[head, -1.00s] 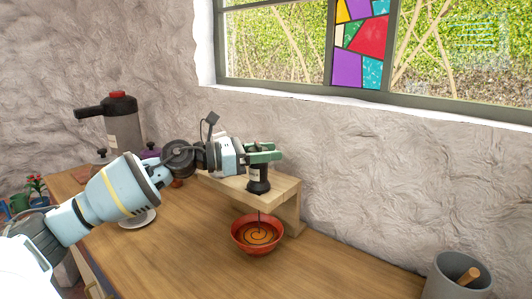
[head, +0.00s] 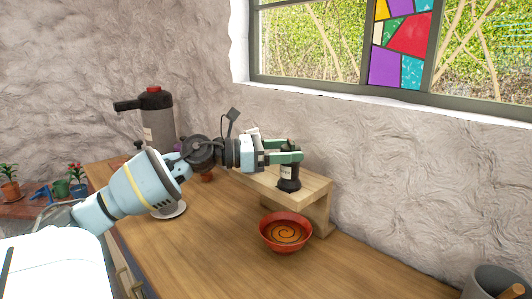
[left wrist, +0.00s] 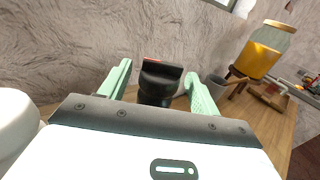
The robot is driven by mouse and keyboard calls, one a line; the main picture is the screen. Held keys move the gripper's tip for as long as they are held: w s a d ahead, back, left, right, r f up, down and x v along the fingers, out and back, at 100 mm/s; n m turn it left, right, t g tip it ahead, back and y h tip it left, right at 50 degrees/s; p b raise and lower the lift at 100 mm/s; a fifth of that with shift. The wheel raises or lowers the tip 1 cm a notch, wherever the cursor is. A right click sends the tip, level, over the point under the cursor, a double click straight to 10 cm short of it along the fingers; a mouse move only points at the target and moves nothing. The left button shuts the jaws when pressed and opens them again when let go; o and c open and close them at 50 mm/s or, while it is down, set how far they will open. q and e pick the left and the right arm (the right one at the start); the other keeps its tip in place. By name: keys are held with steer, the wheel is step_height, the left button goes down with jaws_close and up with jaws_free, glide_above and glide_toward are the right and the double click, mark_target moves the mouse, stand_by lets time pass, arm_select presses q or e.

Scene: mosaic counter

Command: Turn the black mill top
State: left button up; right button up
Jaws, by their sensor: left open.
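The black mill (head: 289,178) stands upright at the front edge of a small wooden stand, with a pale label on its body. My left gripper (head: 292,151) is at the mill's top, coming from the left, with its green fingers open. In the left wrist view the black mill top (left wrist: 160,82) shows between the two green fingers, with a gap visible on each side and a small red mark on its upper edge. The right gripper is not in view.
The wooden stand (head: 318,187) sits against the wall. A white saucer (head: 172,212), a dark flask (head: 158,122) and a grey pot (head: 486,284) are around. The counter's front is clear.

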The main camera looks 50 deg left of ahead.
arm_select(q)
steer(key=shift+v, duration=2.5)
